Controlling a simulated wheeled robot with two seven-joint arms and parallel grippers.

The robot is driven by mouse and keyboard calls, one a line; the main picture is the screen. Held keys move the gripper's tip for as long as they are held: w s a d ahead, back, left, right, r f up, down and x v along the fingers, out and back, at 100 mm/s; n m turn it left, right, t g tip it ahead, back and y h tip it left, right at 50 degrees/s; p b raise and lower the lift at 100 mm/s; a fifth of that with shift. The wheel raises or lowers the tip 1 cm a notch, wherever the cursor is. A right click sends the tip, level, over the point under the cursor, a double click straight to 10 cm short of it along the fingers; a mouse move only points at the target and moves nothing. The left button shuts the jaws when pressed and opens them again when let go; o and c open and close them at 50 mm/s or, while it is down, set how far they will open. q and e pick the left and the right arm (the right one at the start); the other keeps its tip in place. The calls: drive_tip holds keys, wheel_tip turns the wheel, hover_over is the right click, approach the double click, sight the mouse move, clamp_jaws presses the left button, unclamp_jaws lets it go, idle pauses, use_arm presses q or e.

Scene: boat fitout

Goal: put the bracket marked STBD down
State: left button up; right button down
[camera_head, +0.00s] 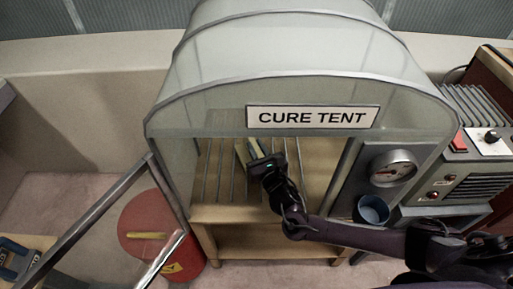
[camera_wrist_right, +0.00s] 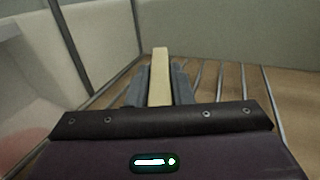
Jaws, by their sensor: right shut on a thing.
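My right gripper (camera_head: 262,165) reaches through the open front of the cure tent (camera_head: 285,100), over its slatted rack. It is shut on a pale yellowish bracket (camera_head: 243,152). In the right wrist view the bracket (camera_wrist_right: 160,75) stands edge-on between the two grey fingers (camera_wrist_right: 158,85). No STBD mark can be read on it. I cannot tell whether its lower edge touches the rack (camera_head: 212,185). My left gripper is not in view.
A gauge panel (camera_head: 390,168) and a blue cup (camera_head: 371,210) are at the opening's right. A red bin (camera_head: 150,225) stands at the lower left, behind metal bars (camera_head: 95,215). A control unit (camera_head: 480,140) is at the far right. Several rods cross the rack beside the bracket.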

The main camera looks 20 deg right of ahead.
drive_tip(key=c, duration=1.7)
unclamp_jaws()
drive_tip(key=shift+f, duration=0.1)
drive_tip(key=shift+c, duration=0.2)
drive_tip(key=o, duration=0.5)
drive_tip(key=shift+c, duration=0.2)
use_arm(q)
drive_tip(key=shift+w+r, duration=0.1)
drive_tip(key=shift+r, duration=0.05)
use_arm(e)
drive_tip(key=shift+r, duration=0.2)
use_arm(q)
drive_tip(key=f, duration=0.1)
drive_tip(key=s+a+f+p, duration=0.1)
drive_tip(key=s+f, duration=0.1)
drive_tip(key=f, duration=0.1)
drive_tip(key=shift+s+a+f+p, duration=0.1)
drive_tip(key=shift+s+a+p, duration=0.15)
drive_tip(key=shift+p, duration=0.15)
use_arm(e)
drive_tip(key=s, duration=0.4)
drive_tip(key=s+d, duration=0.1)
drive_tip(key=s, duration=0.7)
drive_tip(key=shift+d, duration=0.2)
